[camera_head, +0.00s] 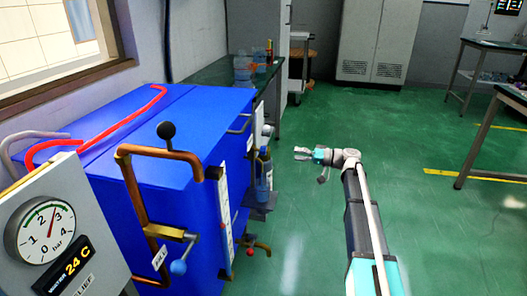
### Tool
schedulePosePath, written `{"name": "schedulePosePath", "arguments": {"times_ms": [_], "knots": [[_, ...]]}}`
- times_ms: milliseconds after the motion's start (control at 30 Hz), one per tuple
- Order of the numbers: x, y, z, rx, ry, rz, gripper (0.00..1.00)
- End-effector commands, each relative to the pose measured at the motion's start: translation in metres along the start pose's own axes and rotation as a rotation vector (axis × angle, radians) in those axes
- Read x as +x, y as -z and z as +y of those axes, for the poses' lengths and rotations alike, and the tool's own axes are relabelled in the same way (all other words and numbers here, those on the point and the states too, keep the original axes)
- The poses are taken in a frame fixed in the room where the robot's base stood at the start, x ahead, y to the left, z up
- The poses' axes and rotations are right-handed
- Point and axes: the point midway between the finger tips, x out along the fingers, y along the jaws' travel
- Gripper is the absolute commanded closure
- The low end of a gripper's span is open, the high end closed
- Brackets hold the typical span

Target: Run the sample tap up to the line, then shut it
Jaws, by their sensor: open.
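A small clear bluish container (262,189) stands on a grey bracket shelf (262,208) at the right side of the blue cabinet (130,130). A small dark and brass-coloured fitting (264,154) sits directly above it, probably the sample tap. The fill line and any liquid level are too small to make out. My gripper (298,153) is open and empty, to the right of the fitting and apart from it, with its fingers pointing left toward the cabinet.
A copper pipe (130,180) with a black ball lever (166,131) and a blue-knobbed valve (178,267) juts out at the cabinet front. A red-handled valve (262,246) sits below the shelf. A gauge panel (45,225) stands front left. Green floor (430,240) is free on the right.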

Motion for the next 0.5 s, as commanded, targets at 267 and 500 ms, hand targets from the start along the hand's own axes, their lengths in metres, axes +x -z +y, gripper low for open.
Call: {"name": "schedulePosePath", "arguments": {"times_ms": [267,500], "knots": [[-0.0036,0.0001,-0.0006,-0.398,0.000,0.000,0.19],[-0.0063,0.0002,-0.0010,-0.739,0.000,0.000,0.19]]}}
